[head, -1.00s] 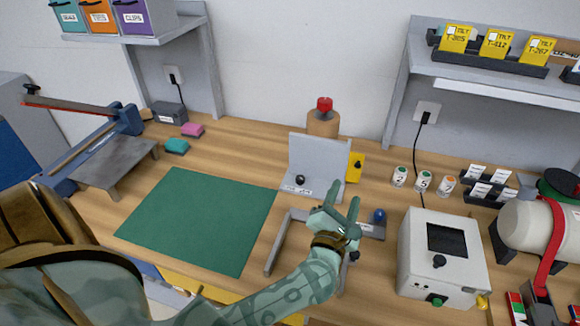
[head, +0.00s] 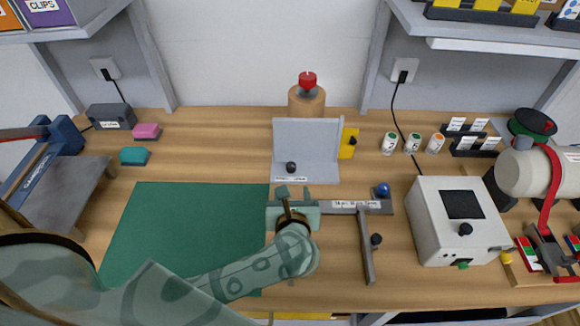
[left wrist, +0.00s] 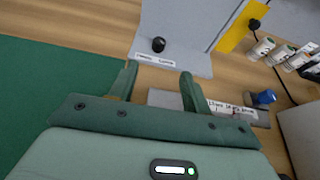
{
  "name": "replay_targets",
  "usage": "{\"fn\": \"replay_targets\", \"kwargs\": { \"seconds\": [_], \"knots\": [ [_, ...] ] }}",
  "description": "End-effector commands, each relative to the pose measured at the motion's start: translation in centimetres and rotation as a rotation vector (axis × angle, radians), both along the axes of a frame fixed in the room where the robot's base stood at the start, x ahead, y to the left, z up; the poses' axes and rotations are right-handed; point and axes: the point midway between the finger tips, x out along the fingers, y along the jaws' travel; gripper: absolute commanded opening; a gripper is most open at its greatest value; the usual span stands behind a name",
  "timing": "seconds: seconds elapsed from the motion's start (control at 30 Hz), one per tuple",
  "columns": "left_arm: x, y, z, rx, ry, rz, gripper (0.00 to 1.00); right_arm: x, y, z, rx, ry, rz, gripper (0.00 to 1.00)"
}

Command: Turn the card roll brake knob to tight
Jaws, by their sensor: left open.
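A brown upright roll (head: 306,103) with a red knob (head: 307,80) on top stands at the back of the bench, behind a grey angled guide (head: 306,150). No readable label names the brake knob, and I cannot read a tight mark. A black knob (head: 291,167) sits at the foot of the guide; it also shows in the left wrist view (left wrist: 158,44). My left gripper (head: 293,192) is open and empty, over the grey frame (head: 352,207) and just in front of the black knob. Its fingers (left wrist: 158,72) point toward the guide. My right gripper is not in view.
A blue knob (head: 382,190) is on the frame's right end. Three small canisters (head: 413,142) and a yellow plate (head: 348,143) are near the guide.

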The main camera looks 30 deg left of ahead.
Motion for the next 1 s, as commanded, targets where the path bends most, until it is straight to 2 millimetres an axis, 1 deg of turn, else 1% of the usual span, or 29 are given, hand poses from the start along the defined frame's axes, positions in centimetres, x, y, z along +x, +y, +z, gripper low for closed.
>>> {"fn": "replay_targets", "kwargs": {
  "seconds": [0.03, 0.13, 0.3, 0.4, 0.5, 0.6, 0.7, 0.97, 1.0],
  "knots": [
    [1.0, 0.6, -0.5, 0.005, -0.002, 0.001, 0.48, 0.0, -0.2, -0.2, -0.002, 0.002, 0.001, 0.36],
    [3.2, 1.7, -1.5, 0.006, -0.004, 0.002, 0.48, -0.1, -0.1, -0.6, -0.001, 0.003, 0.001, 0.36],
    [6.7, 3.5, -3.2, 0.007, -0.001, 0.0, 0.48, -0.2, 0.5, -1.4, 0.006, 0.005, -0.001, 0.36],
    [8.5, 4.4, -4.1, 0.006, 0.0, 0.0, 0.48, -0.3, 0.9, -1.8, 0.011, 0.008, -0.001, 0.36],
    [9.8, 5.1, -4.7, 0.005, 0.0, 0.0, 0.48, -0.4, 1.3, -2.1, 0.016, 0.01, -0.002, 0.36],
    [10.7, 5.5, -5.1, 0.004, 0.0, -0.002, 0.48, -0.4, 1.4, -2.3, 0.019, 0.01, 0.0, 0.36],
    [11.2, 5.8, -5.2, 0.003, -0.001, -0.001, 0.48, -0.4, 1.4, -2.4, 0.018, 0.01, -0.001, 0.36],
    [11.3, 5.8, -5.2, 0.002, 0.0, -0.001, 0.48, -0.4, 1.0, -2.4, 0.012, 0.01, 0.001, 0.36],
    [11.3, 5.9, -5.2, 0.002, 0.0, -0.001, 0.43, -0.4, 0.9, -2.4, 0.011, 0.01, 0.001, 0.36]
  ]
}}
